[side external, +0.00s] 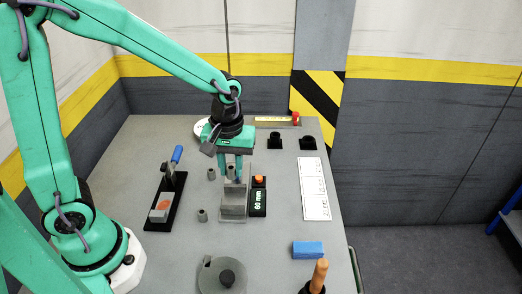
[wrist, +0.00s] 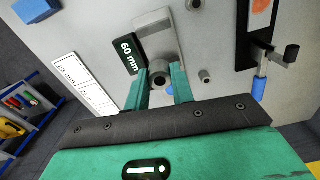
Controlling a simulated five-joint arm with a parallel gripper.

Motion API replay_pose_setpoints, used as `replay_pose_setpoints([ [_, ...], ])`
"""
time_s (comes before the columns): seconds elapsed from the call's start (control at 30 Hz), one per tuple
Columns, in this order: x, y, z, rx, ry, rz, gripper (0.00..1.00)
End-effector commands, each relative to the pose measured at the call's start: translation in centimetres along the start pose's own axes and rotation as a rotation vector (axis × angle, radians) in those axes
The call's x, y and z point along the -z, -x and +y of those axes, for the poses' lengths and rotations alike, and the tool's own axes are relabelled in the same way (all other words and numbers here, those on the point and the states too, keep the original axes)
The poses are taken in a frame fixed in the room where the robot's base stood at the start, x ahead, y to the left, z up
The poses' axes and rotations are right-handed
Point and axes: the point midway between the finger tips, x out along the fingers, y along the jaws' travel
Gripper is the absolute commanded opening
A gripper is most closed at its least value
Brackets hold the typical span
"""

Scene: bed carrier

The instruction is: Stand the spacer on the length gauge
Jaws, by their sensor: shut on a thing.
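My gripper (side external: 238,176) points down over the back part of the length gauge (side external: 233,211), a grey metal fixture with a flat bed. In the wrist view the fingers (wrist: 159,88) are shut on a grey hollow spacer (wrist: 158,78), its round open end showing between them. The held spacer also shows in the side view (side external: 230,172), partly hidden by the fingers. I cannot tell whether it touches the gauge. The gauge also shows in the wrist view (wrist: 153,22), beside a black display (wrist: 130,54) reading 60 mm.
Two more grey spacers stand left of the gauge, one further back (side external: 211,174) and one nearer (side external: 202,215). A black stand with a blue handle (side external: 176,155) is further left. A white chart (side external: 314,189) and a blue block (side external: 308,250) lie right. A round grey piece (side external: 222,275) is in front.

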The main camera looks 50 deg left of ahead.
Motion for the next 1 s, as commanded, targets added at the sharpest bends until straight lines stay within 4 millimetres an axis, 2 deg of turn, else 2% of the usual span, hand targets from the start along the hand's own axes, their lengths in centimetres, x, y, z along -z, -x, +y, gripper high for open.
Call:
replay_pose_setpoints([
  [0.7,0.0,-6.1,0.0,0.002,0.0,-0.002,0.0],
  [1.0,0.0,-8.0,0.0,0.001,0.0,-0.001,0.0],
])
